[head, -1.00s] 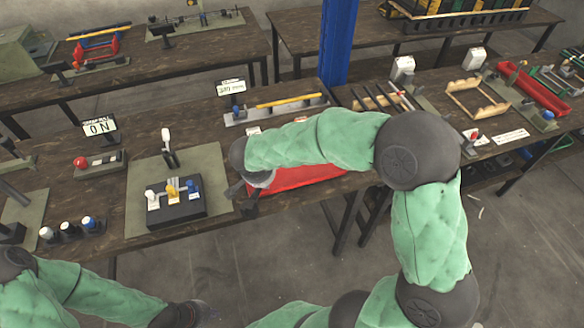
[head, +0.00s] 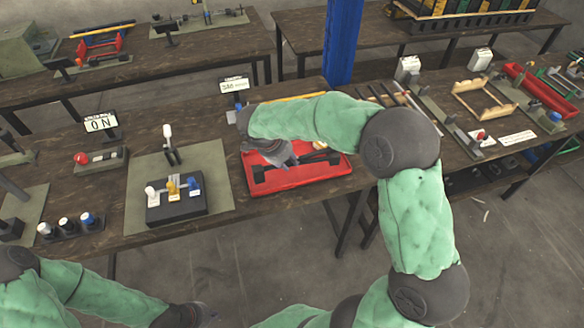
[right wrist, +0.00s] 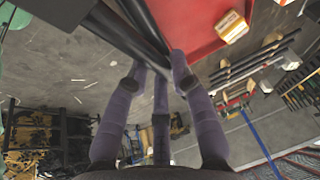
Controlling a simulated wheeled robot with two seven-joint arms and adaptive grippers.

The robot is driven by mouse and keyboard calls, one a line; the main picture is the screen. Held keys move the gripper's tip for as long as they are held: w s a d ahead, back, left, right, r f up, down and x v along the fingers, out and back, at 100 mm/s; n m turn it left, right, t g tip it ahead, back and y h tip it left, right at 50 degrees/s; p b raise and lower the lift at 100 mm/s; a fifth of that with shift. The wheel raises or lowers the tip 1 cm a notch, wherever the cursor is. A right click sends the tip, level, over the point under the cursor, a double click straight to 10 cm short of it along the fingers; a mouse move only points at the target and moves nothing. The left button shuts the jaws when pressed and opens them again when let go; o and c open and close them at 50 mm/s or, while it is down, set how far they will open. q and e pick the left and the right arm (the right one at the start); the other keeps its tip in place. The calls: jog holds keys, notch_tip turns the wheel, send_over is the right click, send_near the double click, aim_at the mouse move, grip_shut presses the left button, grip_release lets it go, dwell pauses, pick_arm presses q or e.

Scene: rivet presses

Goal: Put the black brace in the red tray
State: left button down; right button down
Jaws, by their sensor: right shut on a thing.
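The red tray (head: 300,181) lies on the dark wooden table in the head view, and its red floor also shows in the right wrist view (right wrist: 180,18). My right gripper (head: 284,160) is over the tray, shut on the black brace (head: 320,162). The brace stretches across the tray area; whether it touches the tray floor I cannot tell. In the right wrist view the dark bar of the brace (right wrist: 142,22) runs up from between the fingers. My left gripper (head: 205,314) is low, in front of the table; its fingers are too small to read.
A small yellow box (right wrist: 233,27) lies in the tray. A black block with white, yellow and blue knobs (head: 176,200) stands on a mat left of the tray. A sign (head: 234,86) and a long yellow bar (head: 290,98) are behind it. A blue post (head: 342,40) rises farther back.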

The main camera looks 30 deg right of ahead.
jog(key=w+d+f, duration=0.1)
jog(key=f, duration=0.1)
jog(key=w+d+f, duration=0.1)
jog(key=f, duration=0.1)
jog(key=w+d+f+b, duration=0.1)
jog(key=w+f, duration=0.1)
jog(key=shift+d, duration=0.3)
jog(key=shift+f+b, duration=0.55)
jog(key=shift+f, duration=1.05)
jog(key=shift+f, duration=0.1)
jog(key=c, duration=1.1)
grip_release()
jog(key=shift+o, duration=0.2)
jog(key=p+v, duration=0.2)
jog(key=v, duration=1)
